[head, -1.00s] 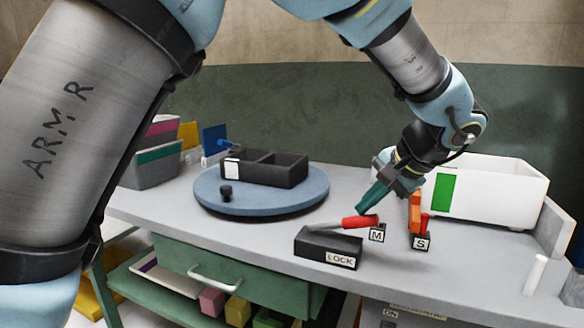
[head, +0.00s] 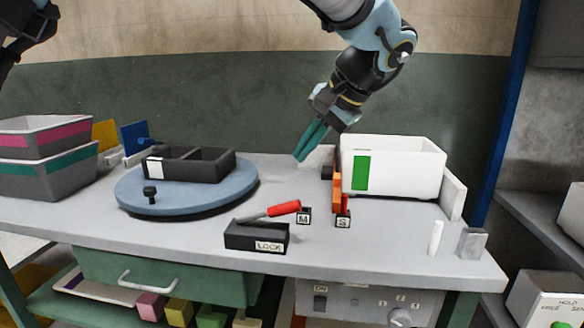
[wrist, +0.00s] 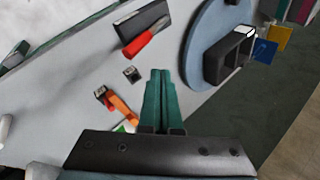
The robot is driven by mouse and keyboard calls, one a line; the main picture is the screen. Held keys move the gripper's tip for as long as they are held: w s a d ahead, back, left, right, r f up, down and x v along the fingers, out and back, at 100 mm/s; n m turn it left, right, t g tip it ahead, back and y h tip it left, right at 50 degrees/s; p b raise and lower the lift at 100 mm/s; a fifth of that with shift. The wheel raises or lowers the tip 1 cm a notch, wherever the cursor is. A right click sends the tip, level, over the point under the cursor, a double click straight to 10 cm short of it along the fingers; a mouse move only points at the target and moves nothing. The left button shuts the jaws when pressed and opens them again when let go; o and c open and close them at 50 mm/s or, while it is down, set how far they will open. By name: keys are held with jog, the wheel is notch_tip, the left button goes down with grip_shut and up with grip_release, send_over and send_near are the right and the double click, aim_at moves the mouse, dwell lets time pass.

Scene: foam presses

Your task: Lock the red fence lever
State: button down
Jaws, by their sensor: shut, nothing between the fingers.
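The red-handled lever (head: 284,209) rises at a low slant to the right from a black block (head: 240,236) marked LOCK, its red end near the M tag (head: 304,216). In the wrist view the lever's red handle (wrist: 139,44) lies beside the black block (wrist: 142,20), left of and beyond my fingertips. My gripper (head: 301,158) is shut and empty, with its green fingers in the air above and behind the lever, apart from it. In the wrist view the fingers (wrist: 160,75) lie together with nothing between them.
An orange upright piece (head: 337,193) stands by the S tag (head: 343,222), in front of a white bin (head: 425,170). A blue turntable (head: 135,195) with a black divided tray (head: 187,165) is on the left. A white peg (head: 436,237) stands front right.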

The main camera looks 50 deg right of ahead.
jog(key=shift+v, duration=0.95)
jog(key=w+a+f+n+g+y+p, duration=0.1)
jog(key=w+a+f+n+g+p, duration=0.15)
jog(key=w+a, duration=0.75)
jog(key=w+a+f+n+g+y+p, duration=0.1)
jog(key=w+a+f+n+g, duration=0.2)
jog(key=w+a, duration=0.7)
jog(key=a+f+n+h+p, duration=0.1)
jog(key=a+f+n, duration=0.1)
jog(key=a, duration=0.8)
jog(key=a+f+n+p, duration=0.1)
jog(key=a+n, duration=0.3)
jog(key=a, duration=0.6)
jog(key=a+f+n+h+p, duration=0.1)
jog(key=a+f+n, duration=0.2)
jog(key=a, duration=0.8)
jog(key=shift+s+f+n+h+p, duration=0.2)
jog(key=shift+s+n+h+p, duration=0.15)
jog(key=shift+s+n, duration=0.15)
